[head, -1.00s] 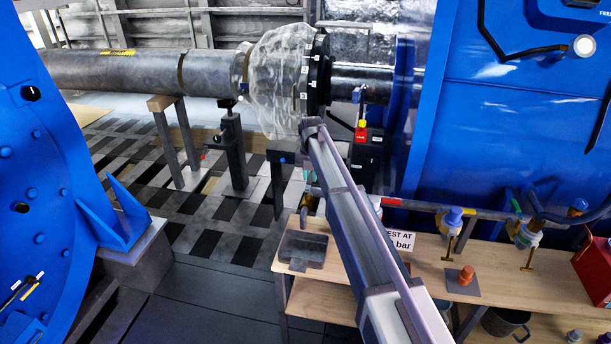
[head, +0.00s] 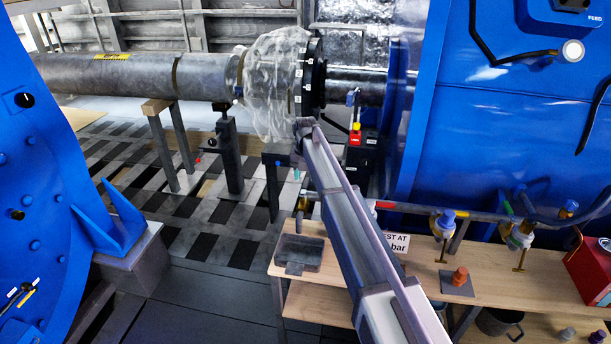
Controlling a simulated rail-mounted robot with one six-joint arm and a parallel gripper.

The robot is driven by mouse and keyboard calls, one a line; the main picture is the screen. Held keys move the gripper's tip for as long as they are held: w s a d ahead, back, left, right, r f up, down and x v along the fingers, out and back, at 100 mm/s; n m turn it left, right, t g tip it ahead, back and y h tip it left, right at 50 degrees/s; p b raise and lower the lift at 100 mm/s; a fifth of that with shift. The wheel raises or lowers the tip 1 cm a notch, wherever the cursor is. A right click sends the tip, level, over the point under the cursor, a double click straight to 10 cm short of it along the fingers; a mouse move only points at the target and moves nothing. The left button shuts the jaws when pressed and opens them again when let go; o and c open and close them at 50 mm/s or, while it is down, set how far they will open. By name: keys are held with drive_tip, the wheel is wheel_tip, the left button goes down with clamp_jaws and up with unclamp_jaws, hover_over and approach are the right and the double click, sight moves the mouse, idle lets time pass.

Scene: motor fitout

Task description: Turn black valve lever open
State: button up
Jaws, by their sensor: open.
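I cannot pick out the black valve lever with certainty. A thin black bar (head: 337,121) slants beside the red and yellow block near the flange, but I cannot tell if it is a valve lever. My forearm reaches up from the bottom right to just below the black flange. My gripper does not show; it is hidden behind the forearm or too small to tell.
A wooden bench (head: 400,270) carries a dark tray (head: 299,253), an orange plug (head: 460,276) and a red box (head: 590,272). A large blue housing (head: 480,120) fills the right; another blue casing (head: 40,180) stands left.

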sight(305, 182)
wheel_tip(305, 182, up, 9)
drive_tip(key=p, duration=0.7)
drive_tip(key=shift+p, duration=0.35)
